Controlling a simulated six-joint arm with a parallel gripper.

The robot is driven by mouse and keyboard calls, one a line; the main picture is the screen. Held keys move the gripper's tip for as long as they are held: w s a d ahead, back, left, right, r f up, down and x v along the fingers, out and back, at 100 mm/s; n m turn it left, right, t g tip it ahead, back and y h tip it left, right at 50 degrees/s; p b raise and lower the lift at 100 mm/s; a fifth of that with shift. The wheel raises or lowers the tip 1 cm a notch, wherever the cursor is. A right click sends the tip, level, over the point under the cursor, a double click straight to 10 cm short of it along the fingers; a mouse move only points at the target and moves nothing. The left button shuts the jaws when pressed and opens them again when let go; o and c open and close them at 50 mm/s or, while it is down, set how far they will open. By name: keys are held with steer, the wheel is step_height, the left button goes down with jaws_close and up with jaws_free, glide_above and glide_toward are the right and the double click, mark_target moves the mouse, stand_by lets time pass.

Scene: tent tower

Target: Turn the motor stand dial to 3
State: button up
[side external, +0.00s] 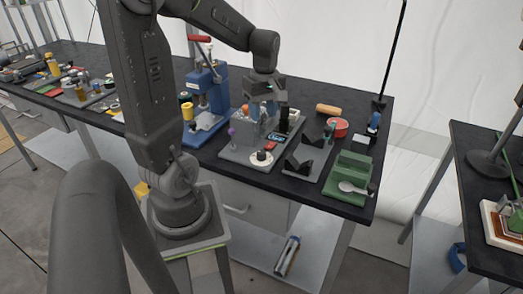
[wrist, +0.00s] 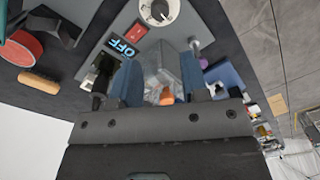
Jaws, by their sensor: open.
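The motor stand is a grey panel (side external: 240,155) on the black bench in the side external view. Its dial (side external: 262,157) is a white disc near the front edge; it also shows in the wrist view (wrist: 158,12), cut by the top edge. Its numbers are too small to read. A small display (wrist: 123,46) reads OFF, and a red switch (wrist: 140,32) sits between it and the dial. My gripper (side external: 268,98) is above the back of the stand, apart from the dial. In the wrist view its jaws (wrist: 160,68) are open, with a clear block and an orange part seen between them.
A blue press (side external: 205,95) with a red handle stands left of the stand. Black V-shaped rests (side external: 306,158) and a green holder (side external: 350,175) with a spoon are to the right. An orange-red round container (side external: 338,127) and a tan cylinder (side external: 328,109) lie behind.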

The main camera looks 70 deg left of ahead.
mark_target(261, 152)
steer(key=f, duration=1.3)
steer(key=shift+s+d, duration=0.1)
steer(key=shift+s, duration=0.15)
steer(key=shift+c, duration=0.4)
steer(key=c, duration=0.6)
steer(key=shift+o, duration=0.2)
